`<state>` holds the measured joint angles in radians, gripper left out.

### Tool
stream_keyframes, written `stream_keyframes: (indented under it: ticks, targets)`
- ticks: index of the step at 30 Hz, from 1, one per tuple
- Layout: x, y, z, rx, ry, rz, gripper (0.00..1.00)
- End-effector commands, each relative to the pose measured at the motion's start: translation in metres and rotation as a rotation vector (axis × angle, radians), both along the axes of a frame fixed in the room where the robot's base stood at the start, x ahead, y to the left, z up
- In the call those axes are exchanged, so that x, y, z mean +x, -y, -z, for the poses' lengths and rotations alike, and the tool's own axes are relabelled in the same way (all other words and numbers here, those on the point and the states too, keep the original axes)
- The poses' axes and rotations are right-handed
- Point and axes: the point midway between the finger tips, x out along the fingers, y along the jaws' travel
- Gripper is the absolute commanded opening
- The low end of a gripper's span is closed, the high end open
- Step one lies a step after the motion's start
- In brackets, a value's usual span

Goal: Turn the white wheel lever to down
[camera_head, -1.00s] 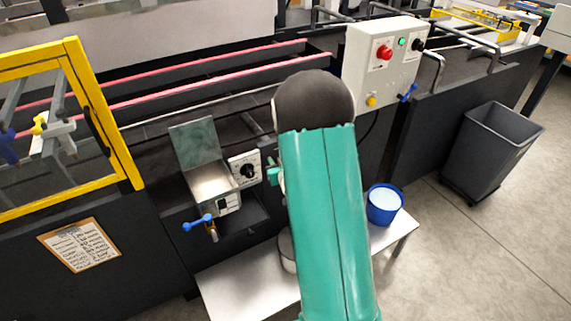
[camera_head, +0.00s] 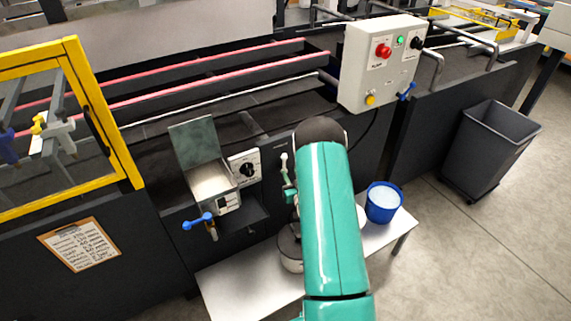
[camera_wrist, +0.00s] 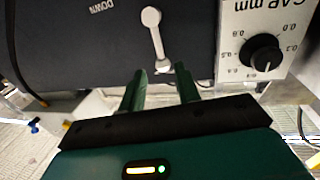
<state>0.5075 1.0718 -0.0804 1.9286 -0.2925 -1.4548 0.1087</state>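The white wheel lever (camera_head: 284,166) is on the dark side of the machine, right of the small dial plate. In the wrist view the lever (camera_wrist: 156,35) runs from a rounded end near the top edge to an end near my fingertips. An upside-down "DOWN" marking (camera_wrist: 101,6) is on the panel beside it. My gripper (camera_wrist: 160,70) is open, with its two green fingers apart on either side of the lever's near end. I cannot tell whether either finger touches it. In the head view my gripper (camera_head: 290,191) is partly hidden by my arm.
The "GAP mm" dial (camera_wrist: 262,55) is beside the lever. A metal box with an open lid (camera_head: 212,184) and a blue-handled valve (camera_head: 198,221) are to the left. A low table (camera_head: 240,290) holds a blue bucket (camera_head: 383,203). A control box (camera_head: 378,65) is above right.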

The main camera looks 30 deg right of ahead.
Motion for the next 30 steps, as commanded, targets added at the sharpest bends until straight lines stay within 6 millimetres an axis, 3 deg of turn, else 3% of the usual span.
stream_keyframes:
  ticks: [6, 10, 22, 27, 30]
  targets:
    - [0.042, 0.009, 0.0, 0.0, 0.001, -0.002, 0.33]
    - [0.059, 0.014, -0.001, -0.001, 0.002, -0.002, 0.33]
    - [0.068, 0.017, 0.0, 0.0, -0.001, -0.001, 0.33]
    - [0.068, 0.017, 0.0, 0.0, 0.0, -0.001, 0.01]
    - [0.068, 0.017, 0.0, 0.0, 0.0, -0.001, 0.0]
